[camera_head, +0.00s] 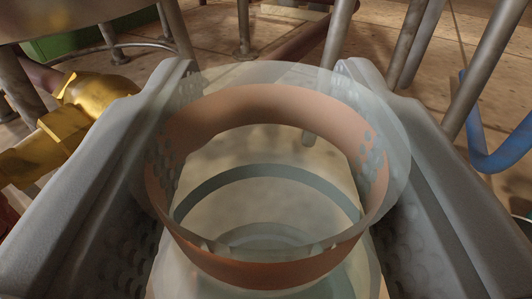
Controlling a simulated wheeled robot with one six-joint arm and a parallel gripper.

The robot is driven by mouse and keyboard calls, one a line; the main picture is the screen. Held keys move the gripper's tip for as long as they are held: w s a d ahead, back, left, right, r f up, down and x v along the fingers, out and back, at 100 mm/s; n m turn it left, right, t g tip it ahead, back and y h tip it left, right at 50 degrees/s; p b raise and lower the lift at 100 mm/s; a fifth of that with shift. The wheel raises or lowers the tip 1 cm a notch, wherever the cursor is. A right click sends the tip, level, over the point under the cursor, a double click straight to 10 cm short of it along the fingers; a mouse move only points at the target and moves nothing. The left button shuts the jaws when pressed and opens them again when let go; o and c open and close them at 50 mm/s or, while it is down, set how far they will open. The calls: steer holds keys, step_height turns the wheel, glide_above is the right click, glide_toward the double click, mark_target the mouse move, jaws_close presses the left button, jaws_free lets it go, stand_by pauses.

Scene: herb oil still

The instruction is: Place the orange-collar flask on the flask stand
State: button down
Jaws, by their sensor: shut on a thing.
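The orange-collar flask (262,273) fills the middle of the view, a clear glass vessel with an orange band below its open rim. I look down into its mouth, and a darker ring shows lower inside. My gripper (268,150) is shut on the flask, with one grey padded finger on each side of the collar. The flask's lower part is cut off by the bottom edge of the picture. I cannot make out the flask stand in this view.
A brass fitting (85,100) lies at the left, close beside the left finger. Several metal legs stand behind, such as one (405,55) at the upper right. A blue pipe (500,150) bends at the right. A green object (85,38) sits at the upper left. Tiled floor (225,30) shows between.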

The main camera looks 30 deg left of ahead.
steer(key=shift+f, duration=0.85)
steer(key=shift+f, duration=0.15)
steer(key=c, duration=0.8)
jaws_free()
steer(key=shift+s+d, duration=0.15)
steer(key=shift+s, duration=0.15)
steer(key=v, duration=1.1)
steer(key=shift+s, duration=0.2)
steer(key=shift+r, duration=0.25)
